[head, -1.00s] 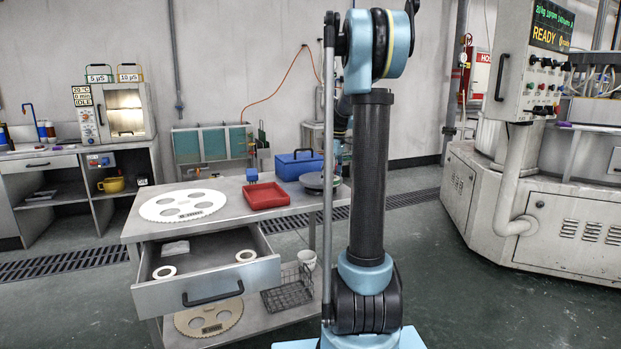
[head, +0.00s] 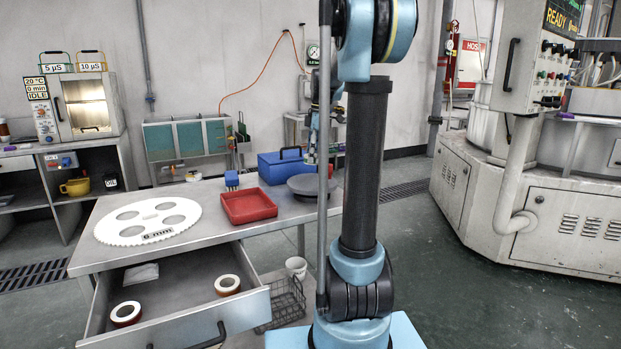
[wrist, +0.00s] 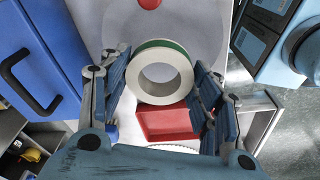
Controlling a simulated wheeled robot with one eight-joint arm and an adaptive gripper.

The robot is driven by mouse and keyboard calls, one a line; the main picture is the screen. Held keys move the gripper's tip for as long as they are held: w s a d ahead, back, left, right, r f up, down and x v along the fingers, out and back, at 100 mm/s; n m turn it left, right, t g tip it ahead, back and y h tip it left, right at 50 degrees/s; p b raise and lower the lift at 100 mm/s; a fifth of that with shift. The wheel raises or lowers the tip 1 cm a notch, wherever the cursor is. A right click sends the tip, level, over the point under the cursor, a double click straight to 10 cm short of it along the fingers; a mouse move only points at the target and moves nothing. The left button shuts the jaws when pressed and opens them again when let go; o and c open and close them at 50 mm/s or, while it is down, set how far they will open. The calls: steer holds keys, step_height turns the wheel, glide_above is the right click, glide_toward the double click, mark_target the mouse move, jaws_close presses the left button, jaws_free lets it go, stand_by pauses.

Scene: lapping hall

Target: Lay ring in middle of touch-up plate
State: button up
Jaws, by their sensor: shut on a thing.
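My gripper (wrist: 160,85) is shut on a white ring with a green outer band (wrist: 160,72), seen between the two blue fingers in the wrist view. The touch-up plate appears to be the dark grey round plate (head: 312,185) at the right end of the bench top in the head view. In the wrist view a large grey surface with a red spot, likely that plate (wrist: 110,20), lies beyond the ring. The height of the ring above it cannot be told. In the head view the arm largely hides the gripper and ring.
A red tray (head: 248,206) and blue box (head: 285,172) stand beside the plate. A white holed disc (head: 148,221) lies at the bench's left. Below, an open drawer (head: 190,330) holds two rings, one red-banded (head: 126,313), one brownish (head: 228,284). A lapping machine (head: 550,200) stands right.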

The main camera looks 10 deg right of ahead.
mark_target(311, 182)
steer(key=f, duration=0.3)
steer(key=shift+a+f, duration=0.25)
steer(key=shift+a, duration=0.05)
steer(key=shift+f, duration=1.95)
steer(key=o, duration=1.2)
